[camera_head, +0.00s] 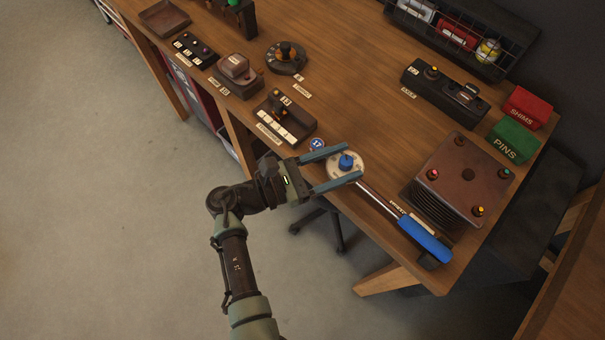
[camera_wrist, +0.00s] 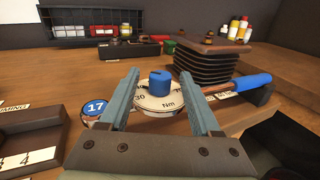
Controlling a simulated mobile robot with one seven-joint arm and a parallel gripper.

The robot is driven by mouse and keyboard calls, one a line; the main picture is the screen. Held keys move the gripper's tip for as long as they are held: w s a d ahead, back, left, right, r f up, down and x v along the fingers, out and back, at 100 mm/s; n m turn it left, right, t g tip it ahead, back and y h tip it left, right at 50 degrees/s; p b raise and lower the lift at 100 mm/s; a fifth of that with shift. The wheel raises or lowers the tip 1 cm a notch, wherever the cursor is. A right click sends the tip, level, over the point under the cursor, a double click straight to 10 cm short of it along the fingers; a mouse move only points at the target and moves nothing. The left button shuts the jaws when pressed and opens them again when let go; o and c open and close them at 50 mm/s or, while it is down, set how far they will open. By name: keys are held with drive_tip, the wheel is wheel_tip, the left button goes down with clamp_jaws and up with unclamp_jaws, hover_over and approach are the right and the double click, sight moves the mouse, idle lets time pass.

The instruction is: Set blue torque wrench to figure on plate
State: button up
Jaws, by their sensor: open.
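The blue torque wrench (camera_head: 424,238) lies near the front edge of the bench, its blue handle at the lower right and its round dial head toward my gripper. The white dial (camera_wrist: 166,103) carries figures, "30" and "Nm" among them, and a blue knob (camera_wrist: 160,83) on top. A round blue plate (camera_wrist: 95,108) reading "17" lies just left of the dial; it also shows in the head view (camera_head: 317,144). My gripper (camera_head: 342,165) is open. Its fingers stand on either side of the knob, with gaps visible in the wrist view. The dial's pointer is hard to read.
A dark block stack with a brown top (camera_head: 467,173) stands right of the wrench. Red (camera_head: 527,107) and green (camera_head: 513,140) boxes stand behind it. A switch panel (camera_head: 283,117) is left of my gripper. The bench middle (camera_head: 360,90) is clear.

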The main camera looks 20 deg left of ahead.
drive_tip(key=b+v, duration=0.1)
drive_tip(key=v, duration=0.7)
drive_tip(key=shift+s+a, duration=0.25)
